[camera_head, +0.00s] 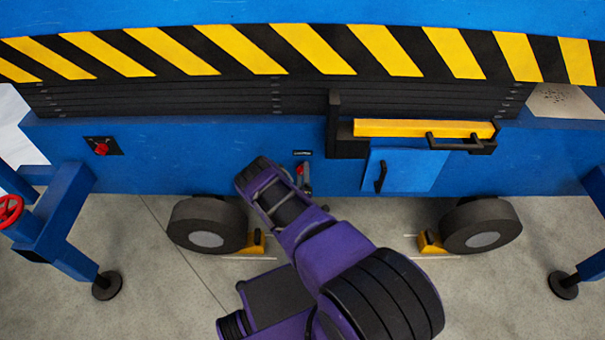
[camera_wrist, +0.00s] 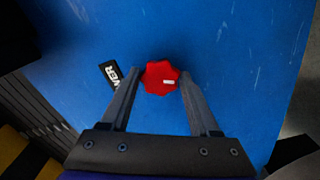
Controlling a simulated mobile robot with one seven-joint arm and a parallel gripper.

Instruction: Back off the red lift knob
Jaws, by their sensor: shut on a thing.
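A red lobed knob (camera_wrist: 160,76) with a small white mark sits on the blue panel (camera_wrist: 225,65). My gripper (camera_wrist: 159,82) has one finger on each side of the knob and is shut on it. A black label (camera_wrist: 116,76) beside the knob is partly covered by the left finger; the letters "WER" show. In the head view, a bit of the red knob (camera_head: 299,170) shows past my gripper (camera_head: 305,182), below a small dark label (camera_head: 302,153). My purple arm hides part of the panel there.
A second red knob (camera_head: 101,148) on a dark plate is at the panel's left. A yellow bar (camera_head: 400,128) with a black handle and a blue door (camera_head: 420,170) stand to the right. Wheels (camera_head: 208,225) and yellow chocks are below; a striped edge (camera_head: 300,50) is above.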

